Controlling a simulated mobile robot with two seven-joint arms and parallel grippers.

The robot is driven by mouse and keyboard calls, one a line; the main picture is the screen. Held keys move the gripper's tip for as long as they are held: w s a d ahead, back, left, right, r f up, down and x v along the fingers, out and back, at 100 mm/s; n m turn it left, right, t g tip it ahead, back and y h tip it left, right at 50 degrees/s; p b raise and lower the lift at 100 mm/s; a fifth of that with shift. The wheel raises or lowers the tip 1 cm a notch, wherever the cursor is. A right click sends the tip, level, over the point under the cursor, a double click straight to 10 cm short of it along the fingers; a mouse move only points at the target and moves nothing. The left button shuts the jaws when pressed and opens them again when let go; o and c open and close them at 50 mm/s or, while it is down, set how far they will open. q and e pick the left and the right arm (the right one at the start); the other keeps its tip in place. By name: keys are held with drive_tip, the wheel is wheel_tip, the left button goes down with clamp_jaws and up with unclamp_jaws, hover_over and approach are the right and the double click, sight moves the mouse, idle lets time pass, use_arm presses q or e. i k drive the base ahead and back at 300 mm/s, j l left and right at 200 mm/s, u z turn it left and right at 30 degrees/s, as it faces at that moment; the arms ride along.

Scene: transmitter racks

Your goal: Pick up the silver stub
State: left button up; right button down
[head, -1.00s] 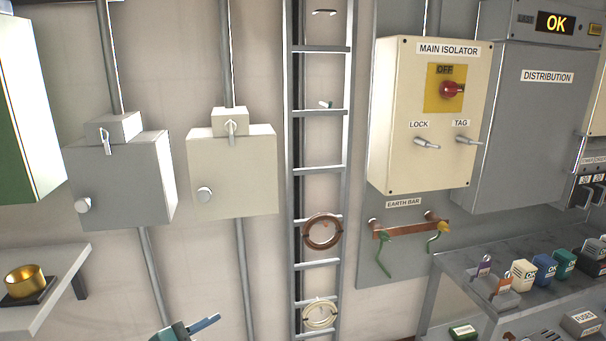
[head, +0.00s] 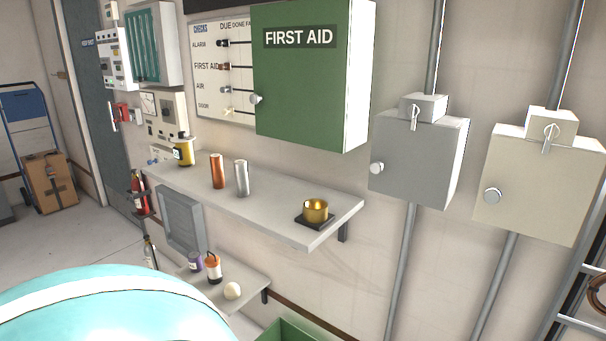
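A silver cylinder (head: 242,178), which fits the silver stub, stands upright on the upper grey wall shelf (head: 280,213). A copper-coloured cylinder (head: 217,171) of similar size stands just left of it, a small gap apart. No gripper fingers show in the head view, so neither gripper is seen at the stub. Nothing covers the stub from this side.
On the same shelf are a yellow container (head: 183,150) at the left and a gold cup (head: 316,209) on a dark base at the right. A green first aid cabinet (head: 310,85) hangs above. A lower shelf (head: 246,283) holds several small items.

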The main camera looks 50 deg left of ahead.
sight(240, 165)
drive_tip(key=k+j+u, duration=0.1)
drive_tip(key=u, duration=1.85)
